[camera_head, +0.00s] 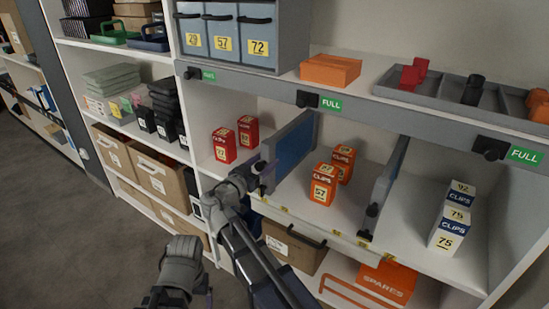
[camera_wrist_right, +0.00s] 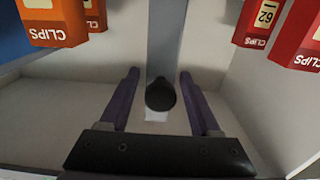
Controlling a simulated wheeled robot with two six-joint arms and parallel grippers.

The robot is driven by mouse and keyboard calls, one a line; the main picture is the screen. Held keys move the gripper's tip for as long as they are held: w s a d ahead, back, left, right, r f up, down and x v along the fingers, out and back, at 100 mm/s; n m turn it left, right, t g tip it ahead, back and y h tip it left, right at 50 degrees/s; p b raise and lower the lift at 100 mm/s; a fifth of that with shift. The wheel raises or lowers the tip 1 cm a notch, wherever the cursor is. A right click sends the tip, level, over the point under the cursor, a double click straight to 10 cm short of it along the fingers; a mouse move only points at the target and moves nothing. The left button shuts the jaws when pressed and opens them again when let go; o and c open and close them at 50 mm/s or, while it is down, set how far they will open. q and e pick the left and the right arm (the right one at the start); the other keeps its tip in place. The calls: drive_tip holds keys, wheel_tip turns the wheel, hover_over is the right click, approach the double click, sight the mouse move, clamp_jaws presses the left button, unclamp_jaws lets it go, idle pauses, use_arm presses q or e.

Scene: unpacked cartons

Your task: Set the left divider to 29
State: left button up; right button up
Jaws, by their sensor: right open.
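The left divider (camera_head: 290,148) is a blue upright panel on the middle shelf, between red boxes (camera_head: 224,142) on its left and orange clips boxes (camera_head: 323,185) on its right. Its dark round knob (camera_wrist_right: 160,95) is at its front end. My right gripper (camera_head: 262,172) is at that front end; in the right wrist view its two purple fingers (camera_wrist_right: 160,100) are open, one on each side of the knob, with gaps. My left arm's end is low in the head view, its jaws unclear. A bin above the shelf has a 29 label (camera_head: 193,42).
A second divider (camera_head: 386,180) stands right of the orange boxes, with white clips boxes (camera_head: 450,222) beyond it. Small yellow tags (camera_head: 362,244) line the shelf's front edge. A grey rail with FULL signs (camera_head: 331,104) runs above.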

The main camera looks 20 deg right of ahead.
drive_tip(key=shift+w+d, duration=0.15)
drive_tip(key=shift+c, duration=0.3)
clamp_jaws()
idle(1.1)
